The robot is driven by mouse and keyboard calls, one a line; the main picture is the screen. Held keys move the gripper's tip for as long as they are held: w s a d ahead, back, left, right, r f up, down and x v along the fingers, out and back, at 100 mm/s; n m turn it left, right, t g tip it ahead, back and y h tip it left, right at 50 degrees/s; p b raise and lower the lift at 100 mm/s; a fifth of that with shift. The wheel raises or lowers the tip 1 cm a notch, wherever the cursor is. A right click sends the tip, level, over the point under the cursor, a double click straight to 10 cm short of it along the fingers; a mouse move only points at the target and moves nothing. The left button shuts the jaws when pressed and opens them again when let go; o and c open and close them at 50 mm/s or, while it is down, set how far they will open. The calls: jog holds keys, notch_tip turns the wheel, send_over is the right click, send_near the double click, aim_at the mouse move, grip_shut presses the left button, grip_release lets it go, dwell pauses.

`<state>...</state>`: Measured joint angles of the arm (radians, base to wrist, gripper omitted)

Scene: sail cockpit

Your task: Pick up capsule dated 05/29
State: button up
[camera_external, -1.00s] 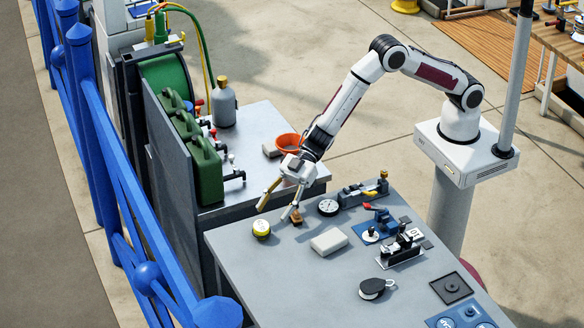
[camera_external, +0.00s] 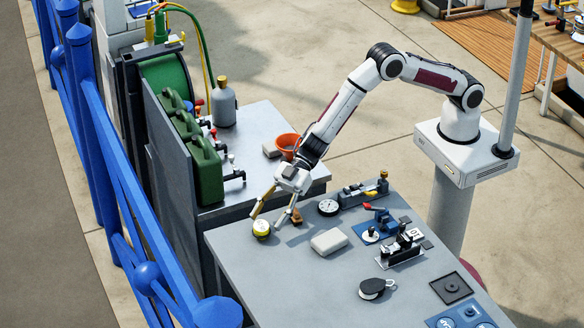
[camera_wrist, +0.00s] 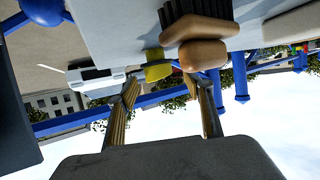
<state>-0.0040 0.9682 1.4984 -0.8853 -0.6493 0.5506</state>
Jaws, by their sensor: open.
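A small round yellow and white capsule (camera_external: 261,229) lies at the far left edge of the grey table. No date on it is legible. My gripper (camera_external: 265,222) is open and low above the table, with one fingertip near the capsule and the other to its right. In the wrist view my gripper (camera_wrist: 162,83) has its two fingers spread. A yellow object (camera_wrist: 158,72), seemingly the capsule, shows partly between the fingertips. I cannot tell whether a finger touches it.
A small brown wooden piece (camera_external: 296,217) stands right of my fingers; it looms large in the wrist view (camera_wrist: 201,52). A pale block (camera_external: 329,241), a round gauge (camera_external: 328,207) and a black pulley (camera_external: 374,288) lie further right. The table's front left is clear.

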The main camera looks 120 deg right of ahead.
aim_at(265, 222)
jog(key=shift+x, duration=1.95)
jog(key=shift+d, duration=0.15)
jog(key=c, duration=1.2)
